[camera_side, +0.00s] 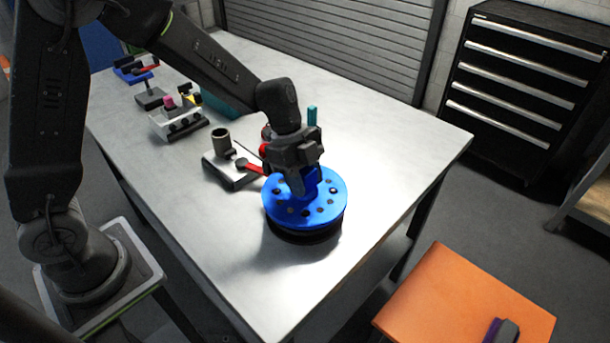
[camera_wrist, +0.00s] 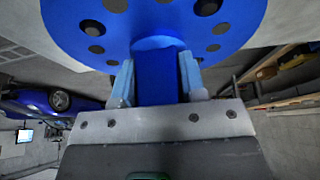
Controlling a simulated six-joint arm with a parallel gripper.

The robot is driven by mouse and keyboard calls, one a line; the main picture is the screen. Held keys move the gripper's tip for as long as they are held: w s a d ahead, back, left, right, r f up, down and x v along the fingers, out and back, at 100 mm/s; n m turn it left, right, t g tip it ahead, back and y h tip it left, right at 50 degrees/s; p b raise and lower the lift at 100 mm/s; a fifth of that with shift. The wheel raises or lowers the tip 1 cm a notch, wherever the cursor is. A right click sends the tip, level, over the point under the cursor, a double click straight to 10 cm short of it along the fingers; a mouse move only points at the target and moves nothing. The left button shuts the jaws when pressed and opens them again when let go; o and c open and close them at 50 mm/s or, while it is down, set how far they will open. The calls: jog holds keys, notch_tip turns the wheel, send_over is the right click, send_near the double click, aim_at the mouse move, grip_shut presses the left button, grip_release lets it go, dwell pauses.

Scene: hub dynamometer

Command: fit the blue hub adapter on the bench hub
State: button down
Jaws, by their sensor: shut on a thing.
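The blue hub adapter (camera_side: 325,200) is a flat blue disc with a ring of dark holes and a raised blue grip block in its middle. My gripper (camera_side: 303,180) comes down from above and is shut on that block. In the wrist view, the two fingers of my gripper (camera_wrist: 157,78) press on both sides of the block, and the adapter (camera_wrist: 225,35) spreads out beyond them. A dark round body, apparently the bench hub (camera_side: 305,237), shows directly under the disc on the bench. The disc looks about level over it. I cannot tell whether they touch; the mating faces are hidden.
A grey fixture (camera_side: 228,178) with an upright cylinder and a red lever stands left of the adapter on the metal bench (camera_side: 375,150). Several small fixtures (camera_side: 180,122) stand farther back. A teal post (camera_side: 312,116) rises behind my gripper. The bench's front is clear.

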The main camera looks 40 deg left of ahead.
jog(key=shift+f, duration=1.1)
jog(key=c, duration=0.6)
grip_release()
jog(key=v, duration=1.4)
jog(key=shift+f, duration=0.1)
jog(key=s+a+r+n+t+y, duration=0.2)
jog(key=s+n, duration=0.7)
jog(key=s+a+r+n+t+y, duration=0.2)
jog(key=s+r+n+t, duration=0.1)
jog(key=s+n, duration=0.6)
jog(key=shift+s+r+t, duration=0.2)
jog(key=shift+s+t, duration=0.1)
jog(key=shift+s, duration=0.05)
